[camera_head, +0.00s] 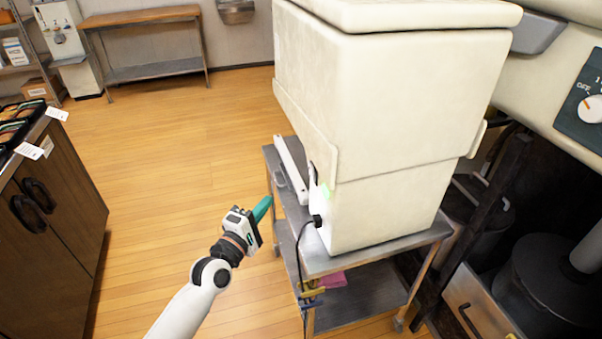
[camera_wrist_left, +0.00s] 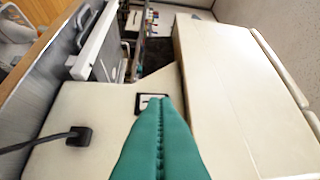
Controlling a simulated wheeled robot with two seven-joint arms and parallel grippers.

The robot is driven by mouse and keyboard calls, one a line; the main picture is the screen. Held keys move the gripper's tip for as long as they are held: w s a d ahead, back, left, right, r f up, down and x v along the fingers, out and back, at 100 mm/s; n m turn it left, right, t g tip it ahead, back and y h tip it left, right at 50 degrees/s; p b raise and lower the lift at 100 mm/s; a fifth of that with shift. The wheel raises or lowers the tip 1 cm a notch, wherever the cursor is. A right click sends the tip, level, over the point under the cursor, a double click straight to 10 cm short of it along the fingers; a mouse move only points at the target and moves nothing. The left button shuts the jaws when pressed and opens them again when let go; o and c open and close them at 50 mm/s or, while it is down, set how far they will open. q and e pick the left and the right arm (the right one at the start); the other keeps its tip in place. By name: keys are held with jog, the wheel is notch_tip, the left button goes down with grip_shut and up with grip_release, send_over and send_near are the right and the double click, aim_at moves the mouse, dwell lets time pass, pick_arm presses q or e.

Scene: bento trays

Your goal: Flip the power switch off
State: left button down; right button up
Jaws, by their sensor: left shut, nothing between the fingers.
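The power switch (camera_wrist_left: 152,101) is a small white rocker in a black frame on the cream machine's side panel, seen in the left wrist view. Its lower part is hidden behind my fingertips. The cream machine (camera_head: 400,95) stands on a metal cart in the head view, where I cannot make out the switch clearly. My left gripper (camera_head: 266,205) is shut and empty, its green fingers pointing toward the machine's side with a gap between them. In the left wrist view, its fingertips (camera_wrist_left: 159,99) line up with the switch's lower edge. My right gripper is not in view.
A black plug (camera_head: 317,221) with a hanging cable sits low on the machine's side. The metal cart (camera_head: 340,262) has a pink item on its lower shelf. A dial panel (camera_head: 592,108) marked OFF is at far right. A dark cabinet (camera_head: 50,215) stands left; open wooden floor lies between.

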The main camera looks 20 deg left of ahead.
aim_at(312, 171)
pick_arm(q)
jog(key=shift+w, duration=0.1)
jog(key=d+p+x, duration=0.1)
jog(key=d+x, duration=0.1)
jog(key=x, duration=1)
jog(key=shift+d+p, duration=0.35)
jog(key=shift+d, duration=0.1)
jog(key=shift+w+r, duration=0.1)
jog(key=shift+w+d+r+p, duration=0.1)
jog(key=shift+d+r+p, duration=0.05)
jog(key=shift+p, duration=0.5)
